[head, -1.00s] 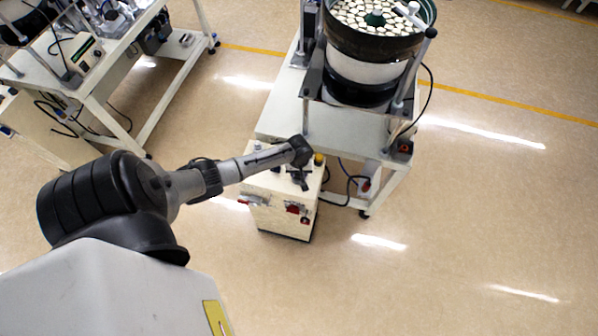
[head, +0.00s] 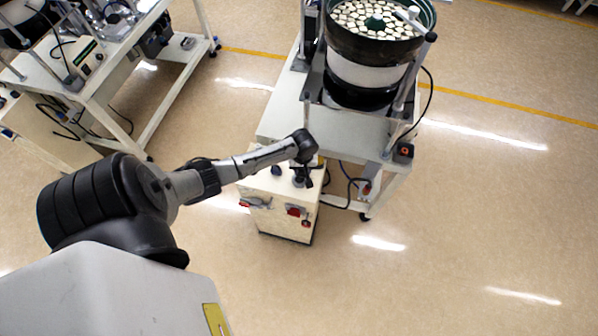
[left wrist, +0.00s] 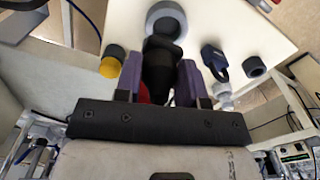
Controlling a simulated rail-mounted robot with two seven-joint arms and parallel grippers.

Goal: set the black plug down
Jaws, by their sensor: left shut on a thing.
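My left gripper (head: 303,180) is over the top of the cream control box (head: 270,215). In the left wrist view my left gripper (left wrist: 160,85) is shut on the black plug (left wrist: 160,68), which sits between its two purple fingers. The plug's far end overlaps a grey ring (left wrist: 166,14) on the pale box top; I cannot tell whether it touches the ring. In the head view the plug is too small and dark to tell from the gripper. My right gripper is not in view.
A yellow-and-black knob (left wrist: 110,64), a dark blue padlock-like piece (left wrist: 214,60) and a dark round knob (left wrist: 254,67) stand near the gripper. A red switch (head: 293,210) is on the box's front. The bowl feeder (head: 372,55) stands behind on its white table (head: 280,120).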

